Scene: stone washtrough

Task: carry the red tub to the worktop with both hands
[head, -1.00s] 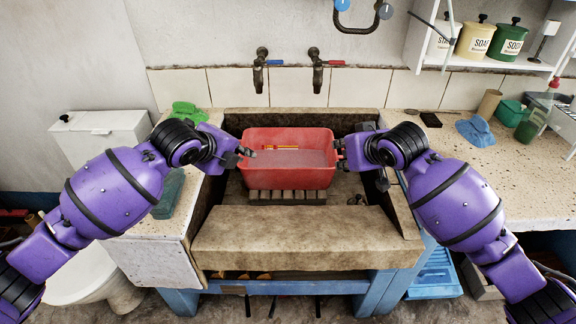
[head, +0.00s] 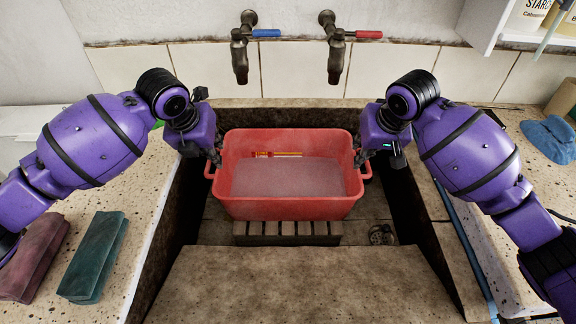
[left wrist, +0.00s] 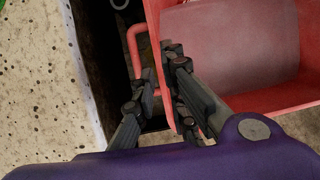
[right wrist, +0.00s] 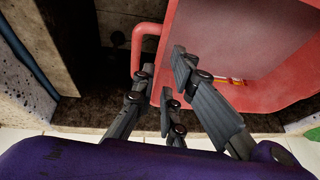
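The red tub (head: 290,207) sits level in the stone trough, at or just above a slatted wooden rack (head: 287,228). It holds cloudy greyish liquid and a small red-and-yellow item (head: 275,155) at its back wall. My left gripper (head: 215,160) points down at the tub's left handle; in the left wrist view its fingers (left wrist: 160,92) stand apart, astride the handle and side wall. My right gripper (head: 362,158) is at the right handle; in the right wrist view its fingers (right wrist: 160,80) also stand apart around the handle and wall. Finger contact is not clear.
The trough's stone front ledge (head: 300,285) lies before the tub. Two taps (head: 240,50) hang on the wall behind. Speckled worktops flank the trough; the left one (head: 135,215) bears a green block (head: 93,257) and a dark red block (head: 32,257). A blue cloth (head: 551,138) lies right.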

